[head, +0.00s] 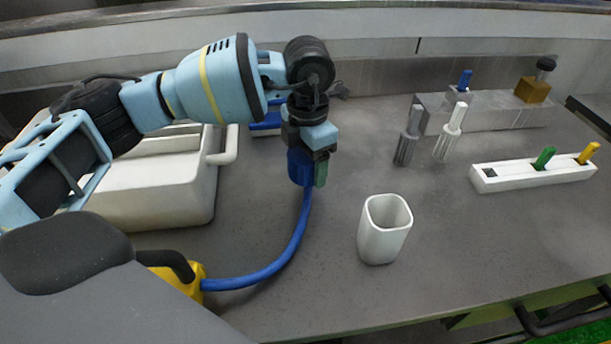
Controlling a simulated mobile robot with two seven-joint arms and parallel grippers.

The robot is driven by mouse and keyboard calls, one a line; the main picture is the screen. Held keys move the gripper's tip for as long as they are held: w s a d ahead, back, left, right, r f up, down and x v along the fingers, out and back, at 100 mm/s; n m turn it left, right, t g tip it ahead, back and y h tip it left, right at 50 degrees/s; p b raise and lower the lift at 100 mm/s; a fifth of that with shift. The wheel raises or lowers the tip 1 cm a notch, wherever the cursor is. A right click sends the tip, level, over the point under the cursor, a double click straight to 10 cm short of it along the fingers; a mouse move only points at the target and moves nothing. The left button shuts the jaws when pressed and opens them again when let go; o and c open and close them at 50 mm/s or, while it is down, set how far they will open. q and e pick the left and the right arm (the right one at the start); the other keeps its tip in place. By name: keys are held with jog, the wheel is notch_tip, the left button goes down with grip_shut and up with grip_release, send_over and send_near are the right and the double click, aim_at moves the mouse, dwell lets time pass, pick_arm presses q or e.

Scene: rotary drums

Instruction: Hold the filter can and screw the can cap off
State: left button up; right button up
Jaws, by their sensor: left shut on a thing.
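My left gripper (310,170) points down in the middle of the counter. It is shut on the blue end piece (298,168) of a blue hose (292,245), and a small green part shows beside it. The fingers partly hide this piece. I cannot make out for certain which thing is the filter can or its cap. An open, empty-looking white cup (384,230) stands upright to the right of the gripper, apart from it. A brass-coloured block (532,90) with a black knob (545,66) on top sits at the back right. My right gripper is not in view.
A white basin (150,200) stands at left behind my arm. A yellow body (185,278) joins the hose. The front right counter is clear.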

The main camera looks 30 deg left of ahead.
aim_at(307, 190)
pick_arm(q)
jog(key=shift+f, duration=2.4)
jog(key=shift+f, duration=0.15)
jog(key=o, duration=1.1)
notch_tip(307, 190, up, 12)
jog(key=shift+r, duration=0.15)
